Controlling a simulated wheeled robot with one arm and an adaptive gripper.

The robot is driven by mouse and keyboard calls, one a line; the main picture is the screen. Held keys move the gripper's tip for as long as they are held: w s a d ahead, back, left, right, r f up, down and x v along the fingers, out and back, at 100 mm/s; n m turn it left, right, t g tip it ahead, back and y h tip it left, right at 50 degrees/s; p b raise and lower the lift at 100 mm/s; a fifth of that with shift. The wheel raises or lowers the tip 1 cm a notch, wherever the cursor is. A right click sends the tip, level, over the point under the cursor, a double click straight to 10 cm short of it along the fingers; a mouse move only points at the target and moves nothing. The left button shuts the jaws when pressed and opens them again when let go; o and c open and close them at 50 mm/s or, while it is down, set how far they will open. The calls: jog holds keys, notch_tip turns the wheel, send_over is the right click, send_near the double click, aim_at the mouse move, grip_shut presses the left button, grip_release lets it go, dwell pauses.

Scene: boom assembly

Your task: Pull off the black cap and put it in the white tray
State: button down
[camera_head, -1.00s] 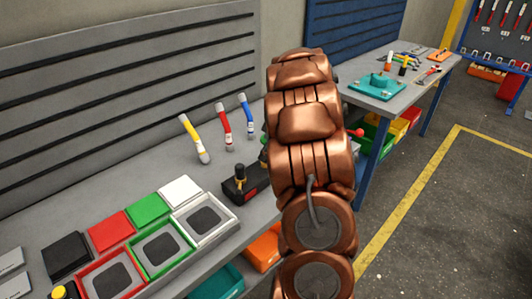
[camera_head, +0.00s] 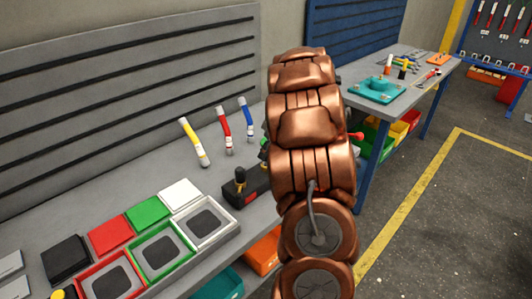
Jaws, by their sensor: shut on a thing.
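A black block (camera_head: 249,190) with a red mark stands on the grey bench just left of my arm. An upright post with a yellowish band and a dark top (camera_head: 240,174) rises from it. The dark top may be the black cap; it is too small to be sure. The white tray (camera_head: 224,237) is at the right end of the tray row, with a dark square on its floor and nothing seen lying in it. My copper arm stands in front of the bench and hides part of it. My gripper is hidden behind the arm, so its hold does not show.
A green tray (camera_head: 186,263) and a red tray (camera_head: 136,289) adjoin the white one, with coloured lids behind. Yellow (camera_head: 193,142), red (camera_head: 224,130) and blue (camera_head: 246,117) sticks stand farther back. A second bench (camera_head: 395,101) is at the right.

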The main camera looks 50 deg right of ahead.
jog(key=shift+r, duration=1.35)
